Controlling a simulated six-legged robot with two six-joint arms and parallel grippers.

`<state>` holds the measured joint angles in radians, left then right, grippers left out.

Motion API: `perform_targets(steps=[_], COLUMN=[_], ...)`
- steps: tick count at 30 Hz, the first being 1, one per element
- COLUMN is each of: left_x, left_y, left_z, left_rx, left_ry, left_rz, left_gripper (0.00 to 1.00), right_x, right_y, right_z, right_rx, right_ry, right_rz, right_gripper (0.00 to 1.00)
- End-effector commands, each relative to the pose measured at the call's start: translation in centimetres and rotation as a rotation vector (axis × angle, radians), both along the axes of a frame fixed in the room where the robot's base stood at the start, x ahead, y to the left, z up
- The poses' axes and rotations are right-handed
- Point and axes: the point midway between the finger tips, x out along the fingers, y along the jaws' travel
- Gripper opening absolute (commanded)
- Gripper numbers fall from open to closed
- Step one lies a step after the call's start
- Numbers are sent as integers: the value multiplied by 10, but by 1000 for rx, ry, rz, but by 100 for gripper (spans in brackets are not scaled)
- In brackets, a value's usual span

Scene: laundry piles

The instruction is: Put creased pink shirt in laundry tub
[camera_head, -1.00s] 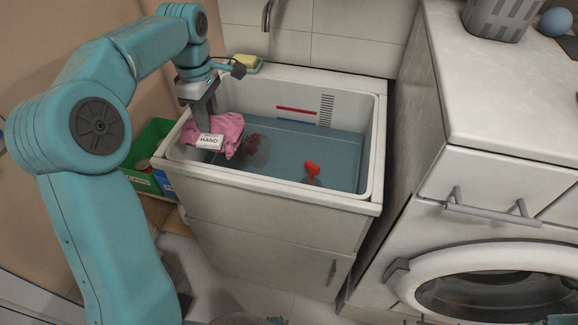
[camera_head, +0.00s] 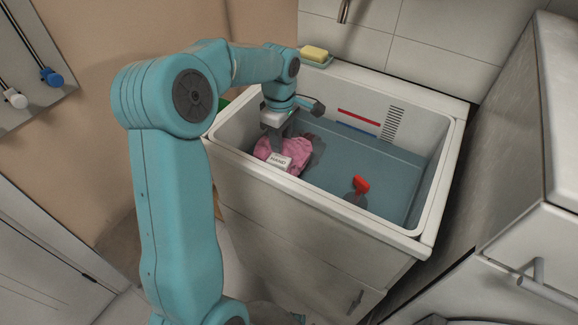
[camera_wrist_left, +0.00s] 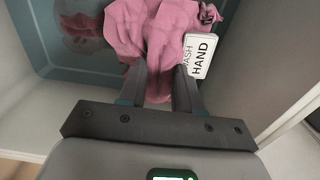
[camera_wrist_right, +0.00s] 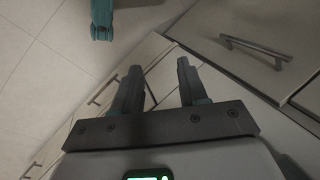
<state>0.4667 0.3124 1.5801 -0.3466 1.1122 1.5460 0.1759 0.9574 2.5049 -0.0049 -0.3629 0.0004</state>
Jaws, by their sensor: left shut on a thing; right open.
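The creased pink shirt (camera_head: 291,149) is a bunched cloth with a white tag marked HAND. My left gripper (camera_head: 277,140) is shut on it and holds it inside the left end of the laundry tub (camera_head: 448,150). In the left wrist view the pink shirt (camera_wrist_left: 150,30) bunches between the fingers of my left gripper (camera_wrist_left: 158,95), with the tag reading "WASH HAND". I cannot tell whether the shirt touches the water. My right gripper (camera_wrist_right: 155,85) is open and empty in the right wrist view, over the floor and cabinet fronts.
A red object (camera_head: 361,185) is in the tub's water. A washing machine (camera_head: 540,150) stands at right. Cabinet handles (camera_wrist_right: 255,48) show in the right wrist view.

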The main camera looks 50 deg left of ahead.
Motion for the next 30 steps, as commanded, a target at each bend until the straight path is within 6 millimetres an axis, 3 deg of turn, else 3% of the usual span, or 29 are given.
perform_targets(steps=[1,4,13,18,30], left_x=[-1,0,3,4,5], left_y=[-1,-1,-1,-1,-1], left_z=[-17,-39,-67,-95,-103], left_rx=[-2,-2,-1,-2,-1], left_ry=[4,4,2,2,-1], left_rz=[0,0,0,1,0], left_gripper=[0,0,0,0,0], right_x=[0,0,0,0,0], right_y=[0,0,0,0,0], right_z=[-4,-7,-10,-14,-18], right_rx=[0,0,0,0,0], right_ry=[0,0,0,0,0], right_rz=[0,0,0,0,0], right_gripper=[43,43,43,43,43])
